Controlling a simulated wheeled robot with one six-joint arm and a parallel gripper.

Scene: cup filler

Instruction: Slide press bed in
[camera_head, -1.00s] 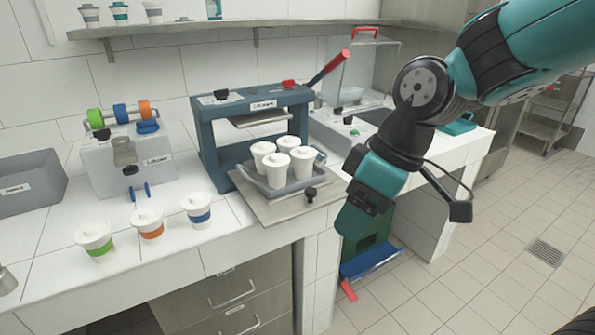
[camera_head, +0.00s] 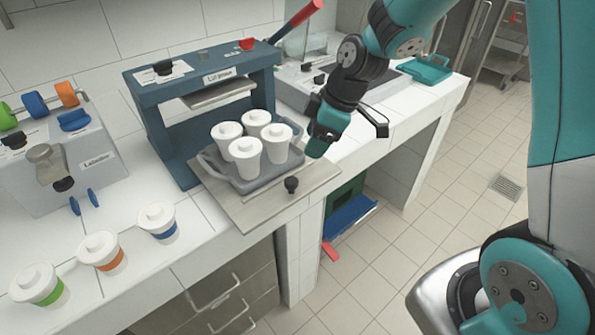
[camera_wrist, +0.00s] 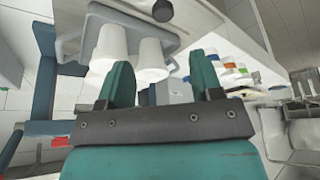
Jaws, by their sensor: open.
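The press bed (camera_head: 268,211) is a flat plate that sticks out from under the blue lid press (camera_head: 143,88), over the counter's front edge. A dark knob (camera_head: 291,185) stands at its front; it also shows at the top of the wrist view (camera_wrist: 161,11). A grey tray (camera_head: 214,164) with several white lidded cups (camera_head: 246,158) rests on the bed. My gripper (camera_head: 314,150) is above the bed's right side, beside the tray. In the wrist view my gripper (camera_wrist: 163,78) is open, its fingers apart and nothing held between them. The cups appear just beyond the fingers.
A lid machine (camera_head: 65,165) stands on the left. Three cups with green, orange (camera_head: 102,251) and blue bands stand in front of it. The press's red-tipped lever (camera_head: 297,20) rises at the back right. The floor in front of the counter is clear.

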